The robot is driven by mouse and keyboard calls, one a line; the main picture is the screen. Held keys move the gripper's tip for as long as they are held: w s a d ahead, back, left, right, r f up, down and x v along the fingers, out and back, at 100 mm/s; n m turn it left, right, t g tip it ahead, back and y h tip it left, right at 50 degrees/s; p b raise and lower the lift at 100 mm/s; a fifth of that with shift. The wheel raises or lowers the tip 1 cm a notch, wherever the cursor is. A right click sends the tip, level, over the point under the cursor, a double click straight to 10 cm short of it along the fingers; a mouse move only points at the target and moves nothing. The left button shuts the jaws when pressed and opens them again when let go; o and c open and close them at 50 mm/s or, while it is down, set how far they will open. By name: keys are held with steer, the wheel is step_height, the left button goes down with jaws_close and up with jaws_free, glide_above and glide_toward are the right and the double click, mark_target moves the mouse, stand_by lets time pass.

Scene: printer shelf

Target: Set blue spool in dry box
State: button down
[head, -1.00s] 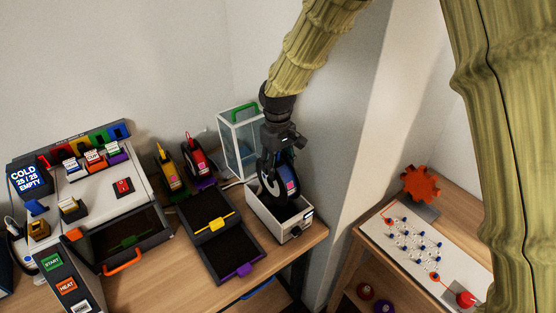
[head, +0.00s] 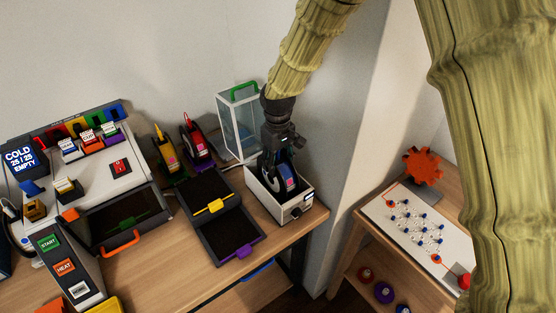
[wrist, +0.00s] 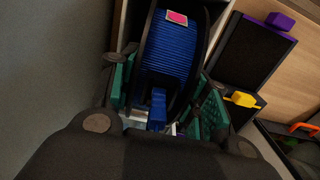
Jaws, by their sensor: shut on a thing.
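The blue spool (wrist: 170,55), with black flanges and a pink label, is between the green-padded fingers of my gripper (wrist: 160,105) in the wrist view. In the head view my gripper (head: 277,165) points down, shut on the blue spool (head: 290,183). The spool stands upright with its lower part inside the white open-topped dry box (head: 265,203) at the table's right end. The box walls hide the spool's bottom, so I cannot tell whether it touches the floor of the box.
A clear case with a green handle (head: 240,92) stands just behind the box. Yellow (head: 166,150) and red (head: 195,142) spools stand to the left. Dark trays with yellow (head: 215,206) and purple (head: 243,252) tabs lie left of the box. A pegboard table (head: 420,232) is at right.

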steer(key=shift+f, duration=0.5)
stand_by(0.6)
steer(key=c, duration=0.6)
jaws_free()
steer(key=shift+c, duration=0.2)
steer(key=shift+r, duration=0.1)
step_height(320, 180, up, 12)
steer(key=shift+f, duration=0.1)
steer(key=shift+s, duration=0.1)
